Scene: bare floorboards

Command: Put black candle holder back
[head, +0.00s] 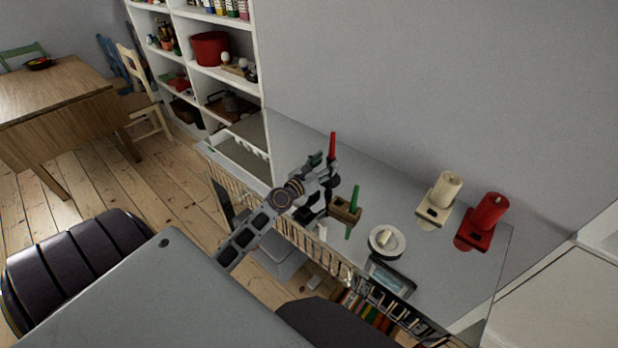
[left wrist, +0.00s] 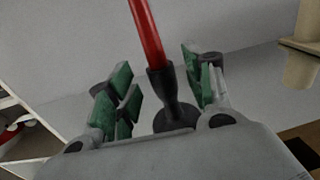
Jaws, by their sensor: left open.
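The black candle holder (left wrist: 178,105) holds a red candle (left wrist: 148,35) and shows in the left wrist view between the fingers of my left gripper (left wrist: 160,95). The fingers, with green pads, are open on either side of it, and I see gaps between pads and holder. In the head view the red candle (head: 332,145) rises just behind my left gripper (head: 326,172), above the grey shelf top (head: 385,200). The gripper mostly hides the holder there. My right gripper is not in view.
A green candle (head: 353,200) in a wooden holder (head: 345,212) stands close right of the gripper. Further right are a white dish (head: 375,248), a cream candle (head: 447,188) and a red candle on a red holder (head: 472,236). The wall is behind; a tall white shelf (head: 262,60) stands left.

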